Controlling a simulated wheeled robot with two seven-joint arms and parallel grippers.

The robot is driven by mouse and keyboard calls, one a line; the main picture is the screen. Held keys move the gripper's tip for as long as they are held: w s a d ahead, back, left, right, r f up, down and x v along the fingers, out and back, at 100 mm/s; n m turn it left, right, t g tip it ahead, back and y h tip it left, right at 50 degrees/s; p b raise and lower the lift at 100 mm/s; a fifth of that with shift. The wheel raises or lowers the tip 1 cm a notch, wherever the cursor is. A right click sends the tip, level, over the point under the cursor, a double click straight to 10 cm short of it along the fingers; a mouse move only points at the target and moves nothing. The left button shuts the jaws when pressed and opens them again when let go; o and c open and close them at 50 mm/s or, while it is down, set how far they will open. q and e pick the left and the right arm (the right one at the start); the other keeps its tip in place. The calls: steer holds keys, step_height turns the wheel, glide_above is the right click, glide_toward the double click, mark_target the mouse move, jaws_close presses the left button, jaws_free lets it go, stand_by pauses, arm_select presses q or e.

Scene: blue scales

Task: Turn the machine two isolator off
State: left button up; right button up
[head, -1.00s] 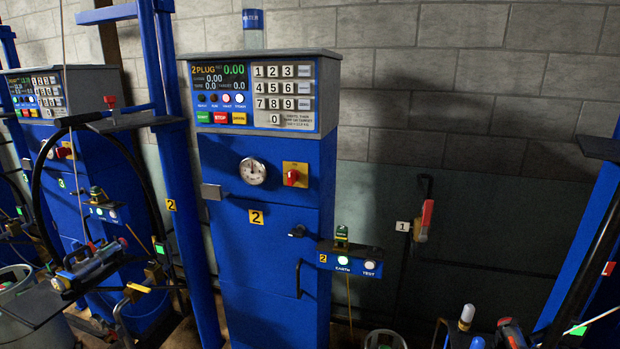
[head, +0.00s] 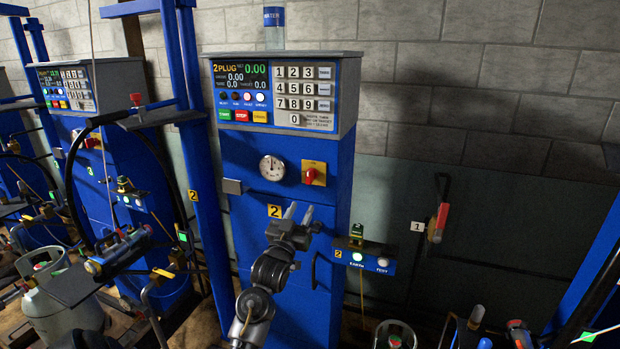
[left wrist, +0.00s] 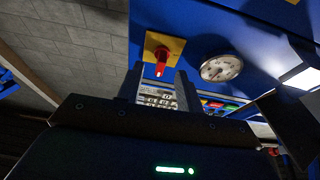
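The machine two isolator is a red rotary handle (head: 311,176) on a yellow plate (head: 321,167), on the front of the blue machine marked 2 (head: 265,235). In the left wrist view the red handle (left wrist: 161,62) shows just beyond the fingertips, apart from them. My right gripper is in neither view.
A round gauge (head: 272,168) sits left of the isolator, with a keypad panel (head: 303,95) above. A small box with an earth light (head: 362,257) juts out at lower right. A blue post (head: 193,130) stands close on the left. Gas cylinders (head: 65,310) stand at lower left.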

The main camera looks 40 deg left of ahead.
mark_target(308, 179)
arm_select(q)
steer(key=w+a+r+p, duration=0.1)
steer(key=w+r, duration=0.1)
steer(key=w, duration=0.1)
steer(key=w+a+r+p, duration=0.1)
steer(key=w+r, duration=0.1)
steer(key=w+a+r+p, duration=0.1)
steer(key=w+r, duration=0.2)
steer(key=shift+w+a, duration=0.3)
steer(key=shift+a, duration=0.1)
jaws_close()
steer(key=shift+d, duration=0.15)
